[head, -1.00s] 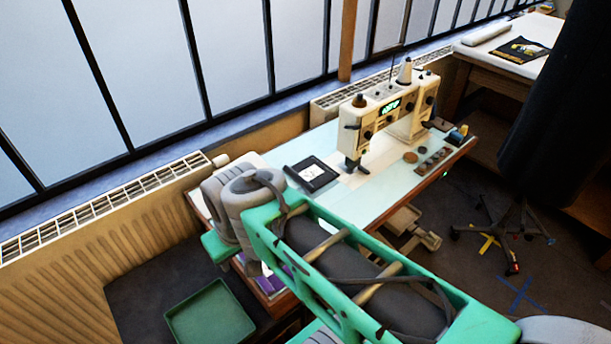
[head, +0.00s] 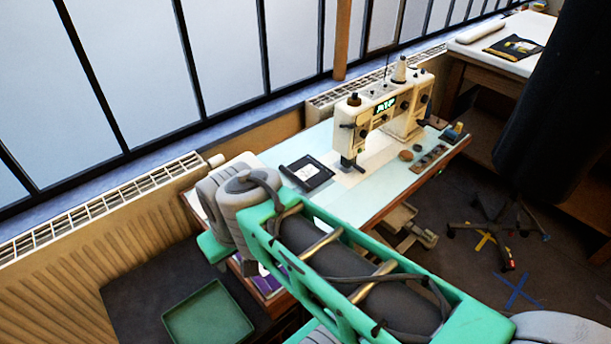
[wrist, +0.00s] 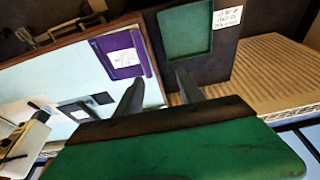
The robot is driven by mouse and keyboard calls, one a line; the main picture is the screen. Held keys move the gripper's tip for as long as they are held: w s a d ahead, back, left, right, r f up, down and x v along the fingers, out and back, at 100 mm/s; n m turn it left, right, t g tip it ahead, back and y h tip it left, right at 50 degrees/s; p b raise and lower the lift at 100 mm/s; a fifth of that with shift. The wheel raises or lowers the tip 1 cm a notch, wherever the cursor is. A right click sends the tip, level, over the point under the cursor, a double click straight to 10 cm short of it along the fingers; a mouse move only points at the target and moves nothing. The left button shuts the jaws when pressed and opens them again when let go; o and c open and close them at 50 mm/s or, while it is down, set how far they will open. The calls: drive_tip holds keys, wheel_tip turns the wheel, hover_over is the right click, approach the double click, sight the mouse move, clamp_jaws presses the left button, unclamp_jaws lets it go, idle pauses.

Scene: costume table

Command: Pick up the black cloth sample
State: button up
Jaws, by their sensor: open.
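A flat black square with a pale patch (head: 322,182) lies on the light table left of the sewing machine. In the wrist view it seems to be the dark square (wrist: 68,107), with a small black piece (wrist: 103,98) beside it. I cannot tell which of these two is the cloth sample. My gripper (wrist: 159,84) is open, its two fingers apart with nothing between them. It hangs over the table's end, to the right of the black pieces in the wrist view. In the head view my arm hides the fingers.
A green tray (head: 205,327) sits on a dark lower surface, also in the wrist view (wrist: 187,52). The sewing machine (head: 385,108) stands right of the black square. A radiator (head: 100,212) runs along the wall.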

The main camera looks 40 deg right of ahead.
drive_tip(key=w+d+f+y+b, duration=0.1)
drive_tip(key=w+d+f+b, duration=0.2)
drive_tip(key=w, duration=0.6)
drive_tip(key=n+t+y+b, duration=0.35)
drive_tip(key=t+b, duration=0.25)
drive_tip(key=b, duration=0.4)
hover_over(299, 180)
drive_tip(key=s+a, duration=0.2)
drive_tip(key=s, duration=0.1)
drive_tip(key=f, duration=0.9)
drive_tip(key=shift+a, duration=0.2)
drive_tip(key=s+d, duration=0.1)
drive_tip(key=d, duration=0.1)
drive_tip(key=s+d+f+t+b, duration=0.1)
drive_tip(key=d, duration=0.1)
drive_tip(key=s+d+n+t, duration=0.1)
drive_tip(key=d, duration=0.1)
drive_tip(key=shift+s+f+y, duration=0.25)
drive_tip(key=shift+s+f, duration=0.1)
drive_tip(key=shift+s, duration=0.05)
drive_tip(key=x, duration=0.7)
drive_tip(key=shift+w+a+f+b, duration=0.1)
drive_tip(key=shift+a+f+b, duration=0.1)
drive_tip(key=shift+b, duration=0.2)
drive_tip(key=shift+c, duration=0.3)
clamp_jaws()
